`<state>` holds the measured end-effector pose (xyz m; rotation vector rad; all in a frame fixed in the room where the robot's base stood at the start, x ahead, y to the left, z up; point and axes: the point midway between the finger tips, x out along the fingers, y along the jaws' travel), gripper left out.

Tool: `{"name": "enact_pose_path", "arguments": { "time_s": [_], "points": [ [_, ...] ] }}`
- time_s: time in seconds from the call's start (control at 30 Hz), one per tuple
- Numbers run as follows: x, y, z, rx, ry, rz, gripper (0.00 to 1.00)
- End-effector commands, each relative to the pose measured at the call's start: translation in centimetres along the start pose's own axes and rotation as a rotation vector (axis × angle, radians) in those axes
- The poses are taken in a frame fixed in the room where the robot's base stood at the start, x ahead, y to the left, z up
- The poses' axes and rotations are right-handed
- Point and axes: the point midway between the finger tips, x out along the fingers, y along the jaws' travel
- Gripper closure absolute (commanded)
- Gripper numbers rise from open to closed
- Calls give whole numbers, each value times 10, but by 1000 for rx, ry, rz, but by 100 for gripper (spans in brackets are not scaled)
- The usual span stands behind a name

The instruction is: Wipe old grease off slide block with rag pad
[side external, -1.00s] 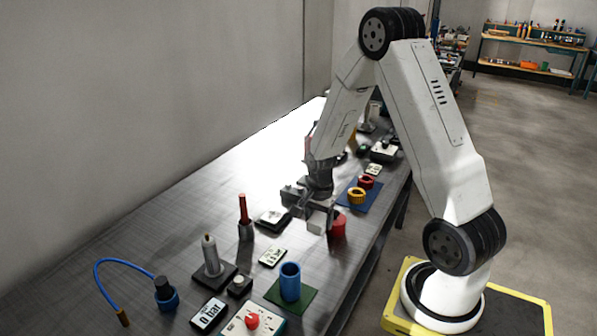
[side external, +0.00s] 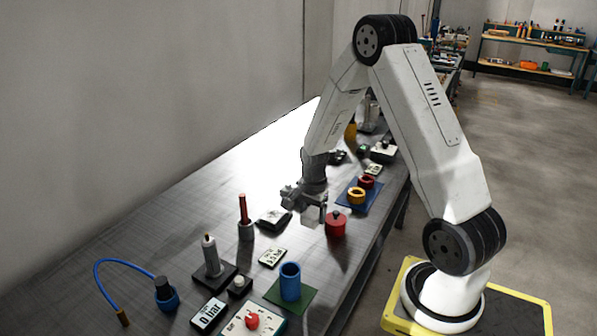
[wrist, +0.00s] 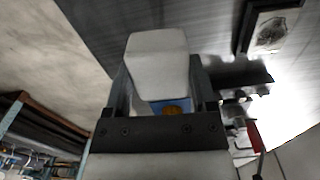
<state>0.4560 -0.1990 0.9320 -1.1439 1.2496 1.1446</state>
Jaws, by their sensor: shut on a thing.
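My gripper (side external: 307,204) is shut on a pale grey-white block-shaped pad, which I take to be the rag pad (side external: 313,215). In the wrist view the pad (wrist: 158,62) sits between the two dark fingers and sticks out past them. What I take to be the slide block (side external: 274,219) lies on the bench, left of and below my gripper in the side view. It has a dark base and a light top. In the wrist view the slide block (wrist: 271,31) shows a dark smudge on its pale top. The pad is apart from it, above the bench.
A red lidded can (side external: 336,226) stands just right of the pad. A blue mat (side external: 350,204) with yellow and red rings lies behind it. A red rod in a grey holder (side external: 245,228) stands left of the slide block. A small plate (side external: 273,257) and a blue cup (side external: 290,281) are nearer.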

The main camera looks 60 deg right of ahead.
Motion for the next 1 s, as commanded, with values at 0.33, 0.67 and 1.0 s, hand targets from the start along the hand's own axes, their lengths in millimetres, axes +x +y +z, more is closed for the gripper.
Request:
{"name": "enact_pose_path", "arguments": {
  "time_s": [0.33, 0.67, 1.0],
  "points": [
    [1, -58, -25, 197, 0, -1, 74],
    [0, -109, -46, 394, 0, -2, 74],
    [-3, -152, -63, 591, 0, -2, 74]
  ]
}}
